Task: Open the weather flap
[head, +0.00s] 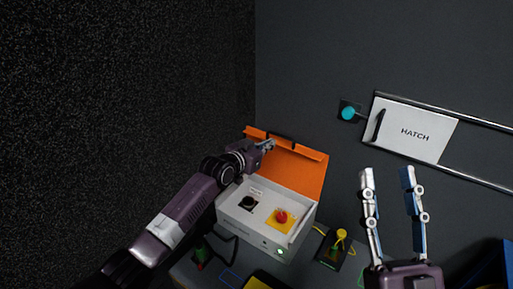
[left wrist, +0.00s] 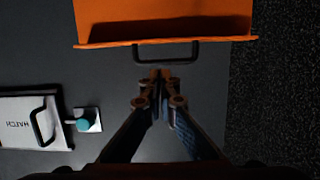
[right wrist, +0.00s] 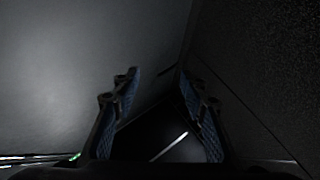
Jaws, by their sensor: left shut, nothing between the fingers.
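The orange flap (head: 308,174) is raised on the white box (head: 302,205), whose inside shows. A dark handle (head: 284,137) is on the flap's upper edge. In the left wrist view, the orange flap (left wrist: 165,18) and its dark handle (left wrist: 167,58) are in front of my gripper. My left gripper (head: 269,146) is shut and empty, its tips (left wrist: 160,74) close to the handle; I cannot tell whether they touch it. My right gripper (head: 388,172) is open and empty, right of the box; its spread fingers show in the right wrist view (right wrist: 159,74).
Inside the box are a red button (head: 281,216) and a black knob (head: 248,203). A white sliding panel marked HATCH (head: 415,133) and a teal knob (head: 348,114) are on the back wall. A yellow-topped control (head: 341,234) stands right of the box. A blue object (head: 490,268) is at lower right.

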